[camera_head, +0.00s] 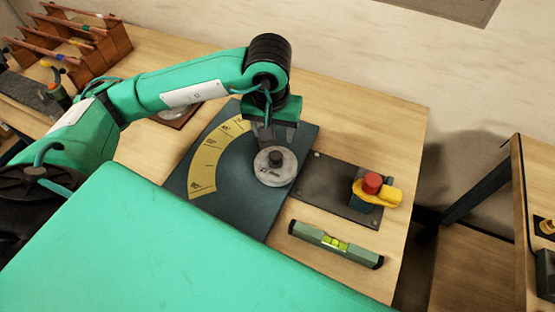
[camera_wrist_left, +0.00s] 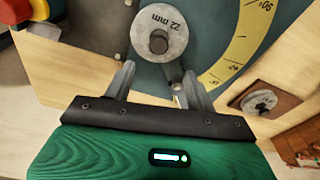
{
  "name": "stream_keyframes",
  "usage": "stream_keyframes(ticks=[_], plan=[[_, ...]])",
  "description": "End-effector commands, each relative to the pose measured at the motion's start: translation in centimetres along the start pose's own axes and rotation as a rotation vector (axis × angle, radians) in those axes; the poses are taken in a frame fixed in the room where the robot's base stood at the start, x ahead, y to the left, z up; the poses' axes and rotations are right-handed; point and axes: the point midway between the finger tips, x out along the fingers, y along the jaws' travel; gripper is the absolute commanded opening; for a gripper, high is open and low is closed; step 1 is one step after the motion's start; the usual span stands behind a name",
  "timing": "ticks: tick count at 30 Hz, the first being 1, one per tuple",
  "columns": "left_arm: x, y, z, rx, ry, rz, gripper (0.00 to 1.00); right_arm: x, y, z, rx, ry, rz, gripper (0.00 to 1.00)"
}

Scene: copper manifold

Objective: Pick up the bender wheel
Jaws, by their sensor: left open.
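The bender wheel (camera_head: 270,178) is a light grey disc with a dark knob in its middle. It lies flat on the dark blue-grey plate (camera_head: 239,204) that carries a yellow angle scale. In the left wrist view the wheel (camera_wrist_left: 172,20) reads "22 mm" and sits just beyond the fingertips. My left gripper (camera_head: 264,136) is over the plate, beside the wheel on its far side. Its two fingers (camera_wrist_left: 158,80) are spread apart with nothing between them but the plate and a small fitting. My right gripper is not in view.
A dark base (camera_head: 325,187) with a red knob (camera_head: 372,183) and yellow part stands right of the plate. A green spirit level (camera_head: 335,244) lies in front. A wooden block with a grey disc (camera_wrist_left: 262,101) lies behind the plate. A wooden rack (camera_head: 88,50) stands far left.

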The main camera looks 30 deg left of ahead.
Motion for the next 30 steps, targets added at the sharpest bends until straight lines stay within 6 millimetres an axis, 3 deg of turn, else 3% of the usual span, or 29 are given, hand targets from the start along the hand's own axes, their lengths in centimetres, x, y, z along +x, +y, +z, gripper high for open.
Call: stream_keyframes(ticks=[4,9,19,30], plan=[[2.6,-0.1,0.1,-0.001,-0.006,-0.002,0.56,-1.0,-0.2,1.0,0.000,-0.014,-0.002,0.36],[4.9,0.0,0.0,-0.001,-0.003,0.001,0.56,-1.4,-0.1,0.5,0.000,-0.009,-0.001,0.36],[6.7,0.1,0.2,0.000,-0.004,-0.001,0.56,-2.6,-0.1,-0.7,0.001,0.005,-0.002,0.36],[10.7,0.2,0.4,-0.001,-0.002,0.001,0.56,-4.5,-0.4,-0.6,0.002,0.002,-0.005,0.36]])
